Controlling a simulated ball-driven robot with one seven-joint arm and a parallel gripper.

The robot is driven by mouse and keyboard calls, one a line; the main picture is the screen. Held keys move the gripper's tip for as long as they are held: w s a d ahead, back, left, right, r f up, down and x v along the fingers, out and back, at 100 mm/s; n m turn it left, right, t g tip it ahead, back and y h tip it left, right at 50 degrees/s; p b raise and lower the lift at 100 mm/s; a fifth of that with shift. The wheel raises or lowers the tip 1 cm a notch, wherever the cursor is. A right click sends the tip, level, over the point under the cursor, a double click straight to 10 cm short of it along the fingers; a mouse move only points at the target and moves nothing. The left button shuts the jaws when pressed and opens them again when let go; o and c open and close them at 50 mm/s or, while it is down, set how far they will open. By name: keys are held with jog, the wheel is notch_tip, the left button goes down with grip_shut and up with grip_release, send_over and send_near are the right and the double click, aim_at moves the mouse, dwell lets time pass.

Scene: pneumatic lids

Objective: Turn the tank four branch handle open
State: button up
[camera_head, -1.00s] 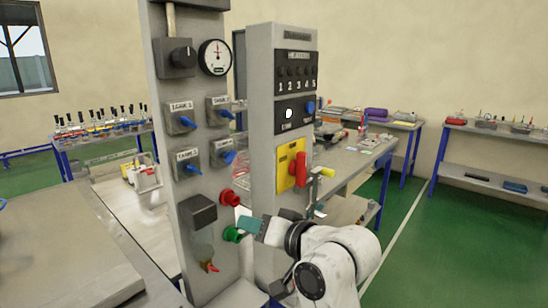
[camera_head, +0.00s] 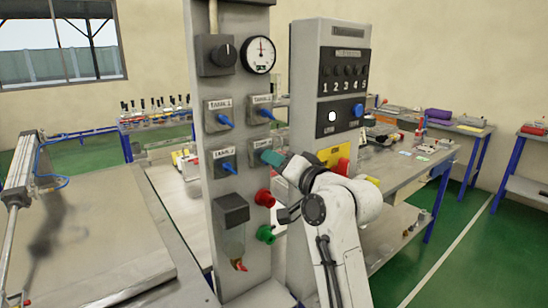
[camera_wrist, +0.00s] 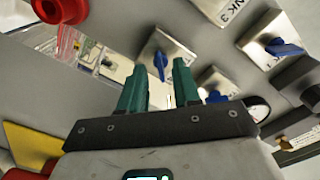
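The tank four valve (camera_head: 259,146) is a grey plate on the panel, lower right in the block of valves; my gripper hides its handle in the head view. In the wrist view its blue handle (camera_wrist: 160,65) stands out from the plate and shows between my fingertips. My gripper (camera_head: 270,157) has green fingers and is in front of this valve. In the wrist view my gripper (camera_wrist: 160,72) is open, with a clear gap between the fingers. I cannot tell whether the fingertips reach around the handle or stop short of it.
Tank three's blue handle (camera_head: 229,167) is close at left, tank two's (camera_head: 266,113) just above. A red button (camera_head: 264,198) and green button (camera_head: 266,234) stick out below. A second panel (camera_head: 303,140) with a red handle (camera_head: 342,166) stands close at right.

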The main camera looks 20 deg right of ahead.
jog(key=shift+w+a, duration=0.25)
jog(key=shift+w, duration=0.4)
jog(key=shift+c, duration=0.3)
grip_shut()
